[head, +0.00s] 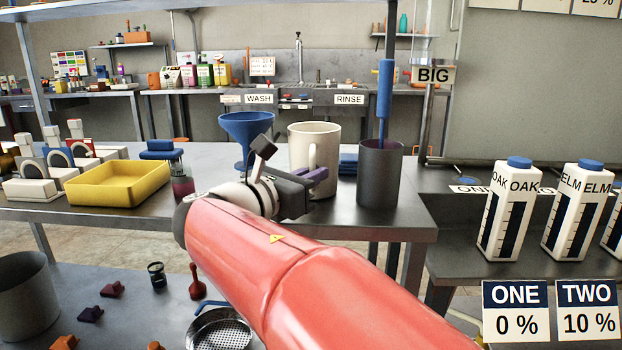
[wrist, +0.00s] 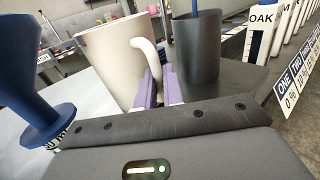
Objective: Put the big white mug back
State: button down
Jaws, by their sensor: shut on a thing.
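The big white mug (head: 312,136) is upright at the back of the near steel table, its handle towards my gripper. In the wrist view the mug (wrist: 112,62) fills the upper left, with its handle (wrist: 150,55) curving down to my purple fingers. My gripper (head: 316,176) is shut on the mug's handle; the fingers (wrist: 158,92) are either side of its lower part. I cannot tell whether the mug's base touches the table. A sign reading BIG (head: 433,75) is on a post at the right.
A blue funnel (head: 246,128) stands close left of the mug. A dark grey pot (head: 380,178) with a blue-handled tool (head: 385,95) stands close right. A yellow tray (head: 118,184) is at left; white OAK (head: 506,215) and ELM (head: 577,215) bottles are at right.

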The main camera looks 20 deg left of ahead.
jog(key=c, duration=1.9)
grip_release()
jog(key=shift+f, duration=0.1)
jog(key=shift+c, duration=0.2)
jog(key=o, duration=0.4)
jog(key=shift+r, duration=0.2)
jog(key=v, duration=1.2)
jog(key=shift+p, duration=0.35)
jog(key=shift+s, duration=0.1)
